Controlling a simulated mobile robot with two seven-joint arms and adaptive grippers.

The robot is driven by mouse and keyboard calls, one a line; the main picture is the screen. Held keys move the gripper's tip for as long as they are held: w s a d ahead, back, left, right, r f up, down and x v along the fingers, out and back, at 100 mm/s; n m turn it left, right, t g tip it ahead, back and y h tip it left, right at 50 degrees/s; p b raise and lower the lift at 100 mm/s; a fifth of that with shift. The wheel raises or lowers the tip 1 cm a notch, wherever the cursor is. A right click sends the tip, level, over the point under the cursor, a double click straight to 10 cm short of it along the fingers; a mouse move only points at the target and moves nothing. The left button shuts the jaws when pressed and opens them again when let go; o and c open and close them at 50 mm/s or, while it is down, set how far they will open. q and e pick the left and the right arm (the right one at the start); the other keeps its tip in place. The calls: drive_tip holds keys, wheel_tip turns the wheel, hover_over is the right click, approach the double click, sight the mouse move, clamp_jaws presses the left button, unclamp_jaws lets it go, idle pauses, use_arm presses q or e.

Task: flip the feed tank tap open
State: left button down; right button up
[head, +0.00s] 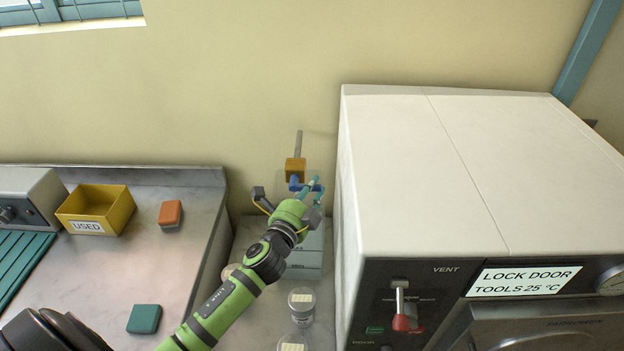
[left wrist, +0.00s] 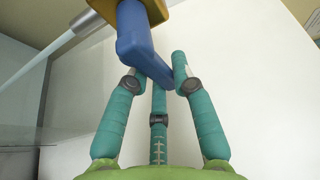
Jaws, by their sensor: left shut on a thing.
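The tap has a yellow-orange body (head: 295,167) with a blue lever (head: 295,184), set between the bench and the white cabinet. In the left wrist view the blue lever (left wrist: 138,42) hangs below the yellow body (left wrist: 165,10), its lower end slanting down between my teal fingers. My left gripper (head: 314,186) is at the tap, shut on the blue lever; its fingertips (left wrist: 162,78) show around the lever's end. The fingers hide part of that end. A thin grey rod (head: 298,143) rises behind the body. My right gripper is not in view.
The white cabinet (head: 430,170), with a red-tipped vent lever (head: 401,318), stands close on the right. Lidded jars (head: 301,303) stand below my left arm. The bench (head: 190,205) on the left holds a yellow bin (head: 97,208), an orange block (head: 170,213) and a green block (head: 144,318).

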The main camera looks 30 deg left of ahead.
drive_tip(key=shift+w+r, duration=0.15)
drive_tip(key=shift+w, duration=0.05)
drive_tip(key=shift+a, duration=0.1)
use_arm(q)
drive_tip(key=c, duration=1.3)
unclamp_jaws()
drive_tip(key=shift+f, duration=0.1)
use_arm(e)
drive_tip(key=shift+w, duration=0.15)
use_arm(q)
drive_tip(key=shift+s, duration=0.1)
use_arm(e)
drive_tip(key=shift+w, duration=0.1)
use_arm(q)
drive_tip(key=s, duration=1.1)
drive_tip(key=shift+s+d, duration=0.25)
drive_tip(key=shift+s, duration=0.15)
